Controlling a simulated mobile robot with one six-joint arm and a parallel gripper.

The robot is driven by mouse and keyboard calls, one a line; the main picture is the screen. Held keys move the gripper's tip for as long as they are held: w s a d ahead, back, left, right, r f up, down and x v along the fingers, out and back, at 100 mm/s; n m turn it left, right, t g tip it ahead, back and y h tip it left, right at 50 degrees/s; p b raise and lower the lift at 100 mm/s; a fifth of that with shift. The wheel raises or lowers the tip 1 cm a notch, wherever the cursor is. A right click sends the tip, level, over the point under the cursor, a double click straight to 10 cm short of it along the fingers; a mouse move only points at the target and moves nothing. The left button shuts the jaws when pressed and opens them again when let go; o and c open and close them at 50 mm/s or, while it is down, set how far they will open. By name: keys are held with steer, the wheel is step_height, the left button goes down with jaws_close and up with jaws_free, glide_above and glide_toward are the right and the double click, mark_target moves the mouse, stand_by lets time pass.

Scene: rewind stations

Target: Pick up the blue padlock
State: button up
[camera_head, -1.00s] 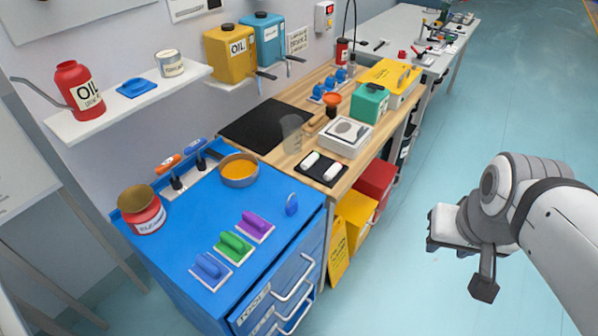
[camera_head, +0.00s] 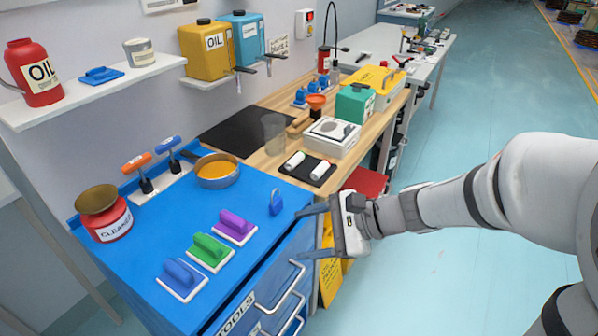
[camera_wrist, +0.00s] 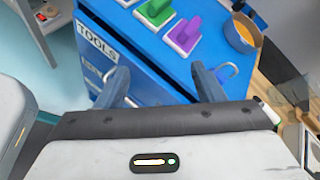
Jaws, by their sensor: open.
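The blue padlock (camera_head: 276,204) stands near the right edge of the blue tool cabinet top (camera_head: 262,236). In the wrist view the padlock (camera_wrist: 226,70) shows just right of the right finger, which partly overlaps it; its pale shackle is visible. My gripper (camera_head: 308,232) is open and empty. It is just off the cabinet's right edge, with its fingers pointing left toward the cabinet. In the wrist view my gripper (camera_wrist: 160,74) has its fingers spread over the cabinet's front edge. The padlock is beside the fingers, not between them.
Purple (camera_head: 235,227), green (camera_head: 210,252) and blue (camera_head: 182,279) handled blocks lie near the padlock. A pan (camera_head: 217,172), a red cleaner can (camera_head: 105,216) and two upright tools stand farther back. The wooden bench (camera_head: 262,160) adjoins behind, with a black tray (camera_head: 308,170) nearby.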

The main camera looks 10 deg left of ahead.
mark_target(279, 204)
steer(key=w+a+f+m+t+y+b, duration=0.3)
steer(key=w+f+m+t+b, duration=0.25)
steer(key=w+f+m, duration=0.4)
steer(key=shift+m, duration=0.35)
steer(key=w+a, duration=0.1)
steer(key=a, duration=0.1)
steer(key=w+a+r, duration=0.1)
steer(key=w+a, duration=0.1)
steer(key=a, duration=0.1)
steer(key=w+a+r+p, duration=0.1)
steer(key=a, duration=0.1)
steer(key=shift+w+a, duration=0.2)
steer(key=shift+c, duration=0.2)
steer(key=c, duration=1.1)
step_height(279, 204, up, 10)
steer(key=shift+r+p, duration=0.1)
steer(key=shift+p, duration=0.55)
